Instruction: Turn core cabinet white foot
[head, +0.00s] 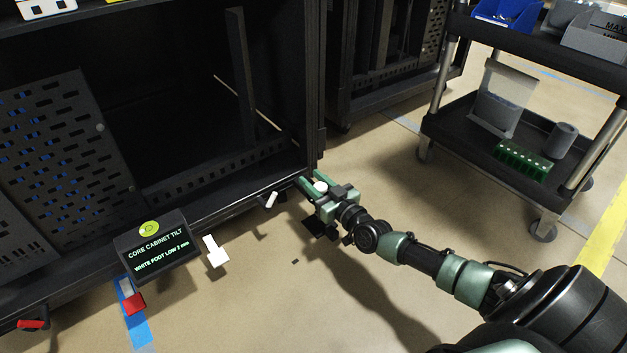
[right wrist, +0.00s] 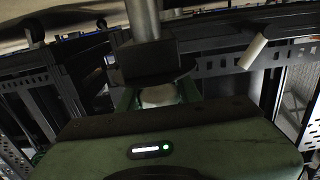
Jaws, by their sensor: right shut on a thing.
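The core cabinet (head: 225,205) is a black rack cabinet on the left in the head view. My right gripper (head: 318,186) is at its front right bottom corner, shut on the white foot (head: 321,187). The foot's round white part also shows between the green fingers in the right wrist view (right wrist: 158,96). The fingers hide part of the foot. A small display (head: 157,246) at the cabinet's front reads "CORE CABINET TILT" and "WHITE FOOT LOW 2" with a small unit. My left gripper is not in view.
A white lever (head: 271,199) sticks out under the cabinet edge, left of my right gripper. A white piece (head: 215,251) stands beside the display. Red pieces (head: 133,303) (head: 32,324) are at the lower left. A black cart (head: 470,135) stands at the right.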

